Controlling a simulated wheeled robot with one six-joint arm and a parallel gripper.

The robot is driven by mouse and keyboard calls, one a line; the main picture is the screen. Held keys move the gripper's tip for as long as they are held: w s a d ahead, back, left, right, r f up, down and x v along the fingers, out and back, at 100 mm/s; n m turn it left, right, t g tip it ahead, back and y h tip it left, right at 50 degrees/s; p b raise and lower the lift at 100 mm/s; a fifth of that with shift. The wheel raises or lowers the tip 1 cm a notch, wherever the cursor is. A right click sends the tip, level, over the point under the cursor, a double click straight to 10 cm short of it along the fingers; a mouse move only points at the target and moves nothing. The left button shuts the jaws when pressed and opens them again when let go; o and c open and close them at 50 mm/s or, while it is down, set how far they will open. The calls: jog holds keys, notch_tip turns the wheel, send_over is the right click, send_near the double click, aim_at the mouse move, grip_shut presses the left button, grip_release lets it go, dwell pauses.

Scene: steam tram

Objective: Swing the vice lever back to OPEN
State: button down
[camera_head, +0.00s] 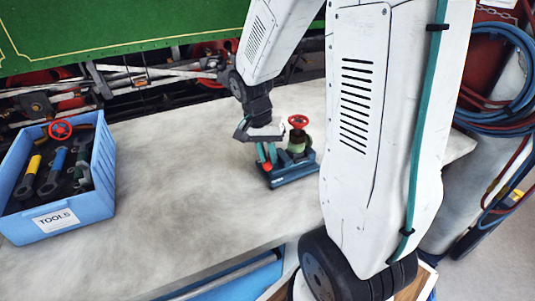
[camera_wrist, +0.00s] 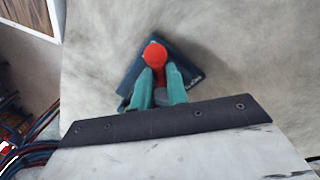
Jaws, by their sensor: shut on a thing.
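The vice (camera_head: 293,178) is a dark blue block on the pale bench, and its base also shows in the wrist view (camera_wrist: 187,58). A green valve body (camera_head: 296,145) with a red handwheel (camera_head: 298,121) stands upright in it. The lever's red end (camera_wrist: 155,54) shows between my teal fingertips in the wrist view. My gripper (camera_head: 266,155) is at the left side of the vice, pointing down, and is shut on the lever (camera_head: 267,167). The rest of the lever and any OPEN mark are hidden or too small to tell.
A blue crate (camera_head: 62,220) labelled TOOLS, with several tools in it, stands at the left of the bench (camera_head: 190,190). The bench between crate and vice is clear. My arm covers the right of the bench. Coiled hoses (camera_head: 500,85) hang at the right.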

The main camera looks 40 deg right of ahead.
jog(key=c, duration=1.4)
grip_release()
jog(key=shift+r, duration=0.1)
jog(key=r, duration=0.5)
jog(key=w+r, duration=0.1)
jog(key=r, duration=0.1)
jog(key=shift+w+a+r, duration=0.1)
jog(key=shift+a+r, duration=0.15)
jog(key=shift+a, duration=0.15)
jog(key=s+a+r+n+t, duration=0.1)
jog(key=s+a+r+n, duration=0.1)
jog(key=s+a+n, duration=0.1)
jog(key=s+a+r+n+t, duration=0.1)
jog(key=s+a+r+n, duration=0.2)
jog(key=s, duration=0.5)
jog(key=s+a+r+n+t+y, duration=0.1)
jog(key=s+a+r+n, duration=0.2)
jog(key=s+a+n, duration=0.2)
jog(key=shift+s+a, duration=0.3)
jog(key=shift+a, duration=0.45)
